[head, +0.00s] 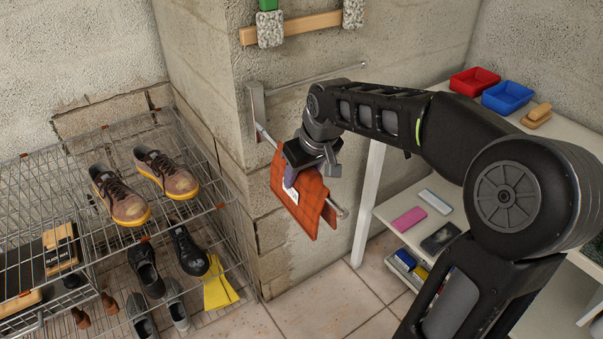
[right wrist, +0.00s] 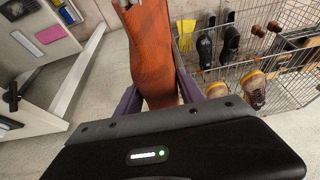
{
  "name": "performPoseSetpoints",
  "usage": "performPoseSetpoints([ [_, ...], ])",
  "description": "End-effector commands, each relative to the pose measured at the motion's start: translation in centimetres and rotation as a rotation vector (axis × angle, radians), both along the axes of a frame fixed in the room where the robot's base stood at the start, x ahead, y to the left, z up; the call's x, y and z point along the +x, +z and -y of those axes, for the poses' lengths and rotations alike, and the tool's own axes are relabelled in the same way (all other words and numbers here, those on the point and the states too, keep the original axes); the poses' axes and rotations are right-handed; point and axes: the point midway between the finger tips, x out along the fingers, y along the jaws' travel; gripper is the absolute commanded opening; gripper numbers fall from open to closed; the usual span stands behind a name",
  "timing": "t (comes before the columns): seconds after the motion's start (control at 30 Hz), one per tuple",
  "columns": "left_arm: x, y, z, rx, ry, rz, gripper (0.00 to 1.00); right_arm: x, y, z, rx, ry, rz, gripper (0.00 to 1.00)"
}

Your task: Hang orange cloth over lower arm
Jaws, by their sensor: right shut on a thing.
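The orange cloth (head: 309,190) is draped over the lower arm (head: 343,213) of the wall rack, with a flap on each side and the rod's end sticking out past it. A pale label shows on its near flap. My right gripper (head: 290,178) is at the cloth's upper part, shut on it. In the right wrist view the cloth (right wrist: 153,55) lies between the two purple fingers (right wrist: 158,95). The upper arm (head: 320,77) of the rack is bare and points right from the bracket (head: 257,105). My left gripper is not in view.
A wire shoe rack (head: 100,225) with several shoes and a yellow cloth (head: 218,287) stands left. A white shelf (head: 366,200) with red (head: 474,80) and blue (head: 508,97) trays stands right. The floor below the rack is clear.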

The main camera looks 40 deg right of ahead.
Motion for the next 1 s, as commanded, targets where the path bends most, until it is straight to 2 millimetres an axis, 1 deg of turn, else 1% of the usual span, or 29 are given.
performPoseSetpoints([
  [0.4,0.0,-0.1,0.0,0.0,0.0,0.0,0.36,0.0,0.0,0.0,0.0,0.0,0.001,0.04],
  [0.9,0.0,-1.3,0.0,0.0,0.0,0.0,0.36,0.0,-1.5,0.0,0.0,0.0,0.0,0.04],
  [1.0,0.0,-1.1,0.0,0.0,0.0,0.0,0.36,0.0,-1.4,0.0,0.0,0.0,0.0,0.04],
])
